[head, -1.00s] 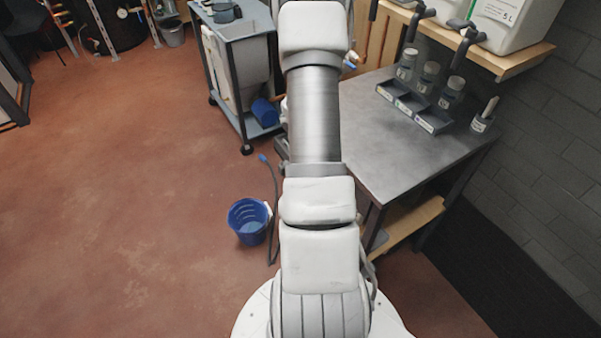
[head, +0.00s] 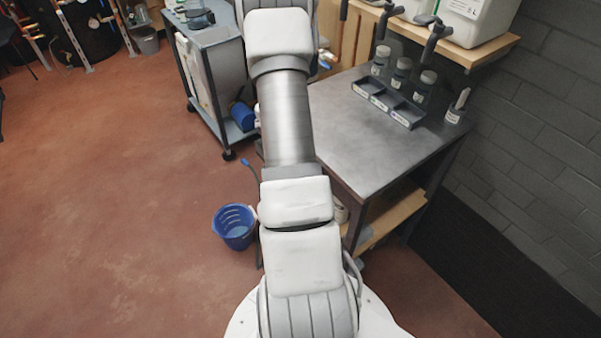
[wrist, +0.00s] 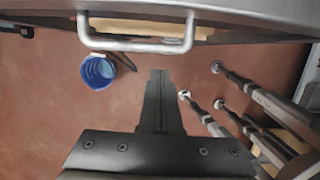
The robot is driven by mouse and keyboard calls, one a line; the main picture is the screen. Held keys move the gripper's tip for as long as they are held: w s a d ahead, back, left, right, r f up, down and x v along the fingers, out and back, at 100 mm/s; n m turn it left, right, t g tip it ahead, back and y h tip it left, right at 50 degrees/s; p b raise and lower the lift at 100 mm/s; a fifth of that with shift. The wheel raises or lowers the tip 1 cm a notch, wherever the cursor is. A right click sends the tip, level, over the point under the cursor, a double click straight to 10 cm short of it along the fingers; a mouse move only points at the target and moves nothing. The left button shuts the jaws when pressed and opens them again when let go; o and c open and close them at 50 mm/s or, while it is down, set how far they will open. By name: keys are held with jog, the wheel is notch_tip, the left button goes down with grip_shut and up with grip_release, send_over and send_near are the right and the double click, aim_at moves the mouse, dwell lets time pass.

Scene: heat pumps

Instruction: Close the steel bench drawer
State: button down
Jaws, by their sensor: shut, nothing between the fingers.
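The steel bench (head: 375,135) stands right of my arm in the head view. My arm covers its drawer side there, so the drawer is hidden. In the wrist view, a grey steel front (wrist: 250,14) runs across the top edge, with a pale bar handle (wrist: 137,46) hanging toward the picture's middle. How far the drawer stands out cannot be told. My gripper (wrist: 159,74) is shut and empty, its fingertips below and slightly right of the handle in the picture, apart from it. In the head view my gripper is hidden.
A blue bucket (head: 235,227) stands on the floor left of my arm and shows in the wrist view (wrist: 97,72). A grey cart (head: 215,80) stands beyond it. A divided tray (head: 388,101) and bottles (head: 401,72) sit on the bench. Open floor lies left.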

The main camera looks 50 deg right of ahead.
jog(key=a+p+v, duration=0.2)
jog(key=v, duration=0.8)
jog(key=shift+w+f, duration=0.15)
jog(key=shift+w, duration=0.15)
jog(key=shift+a, duration=0.1)
